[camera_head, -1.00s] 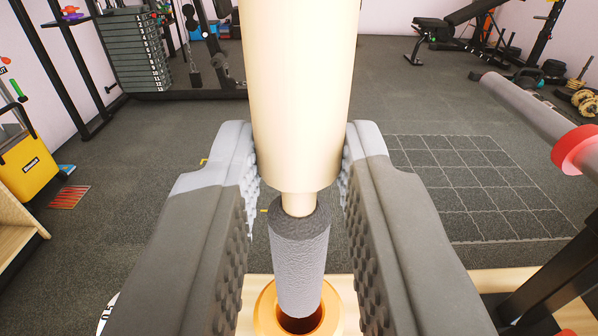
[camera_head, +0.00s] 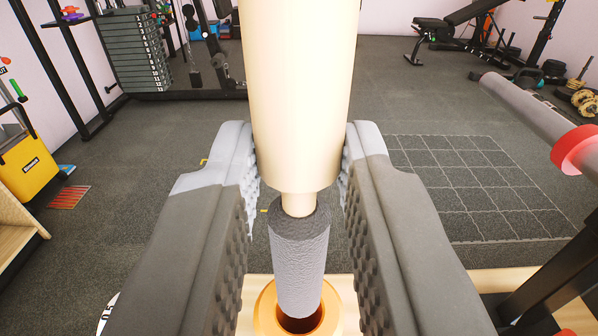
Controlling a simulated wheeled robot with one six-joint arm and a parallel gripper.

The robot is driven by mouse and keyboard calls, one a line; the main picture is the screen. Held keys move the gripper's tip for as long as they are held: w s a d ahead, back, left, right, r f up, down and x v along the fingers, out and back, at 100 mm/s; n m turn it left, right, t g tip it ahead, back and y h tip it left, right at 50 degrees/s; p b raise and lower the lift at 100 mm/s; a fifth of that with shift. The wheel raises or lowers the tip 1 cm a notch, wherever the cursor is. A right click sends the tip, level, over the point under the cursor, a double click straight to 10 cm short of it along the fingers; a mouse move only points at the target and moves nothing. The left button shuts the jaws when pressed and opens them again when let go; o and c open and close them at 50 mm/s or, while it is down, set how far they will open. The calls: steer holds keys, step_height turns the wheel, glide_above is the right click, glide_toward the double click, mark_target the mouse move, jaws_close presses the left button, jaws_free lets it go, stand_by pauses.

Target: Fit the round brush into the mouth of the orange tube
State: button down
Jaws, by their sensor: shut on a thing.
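The round brush has a thick cream handle (camera_head: 295,90) and a grey cylindrical head (camera_head: 299,262). My gripper (camera_head: 300,170) is shut on the cream handle, with one ridged pad on each side of it. The brush hangs head down. The orange tube (camera_head: 264,312) is at the bottom of the view, with its dark round mouth facing up. The lower end of the grey head overlaps the far part of the mouth in the picture. I cannot tell whether the tip is inside the mouth or just above it. The tube's lower part is out of view.
The tube stands at a pale wooden surface (camera_head: 350,290). A grey bar with a red collar (camera_head: 576,150) reaches in from the right. A yellow case (camera_head: 28,168) and a wooden shelf (camera_head: 15,228) are at the left. The dark floor beyond is mostly clear.

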mark_target(299, 319)
steer(key=shift+f, duration=5)
steer(key=c, duration=1.2)
jaws_free()
steer(key=shift+o, duration=0.2)
steer(key=s, duration=1.7)
steer(key=shift+s+r, duration=0.15)
steer(key=shift+s, duration=0.05)
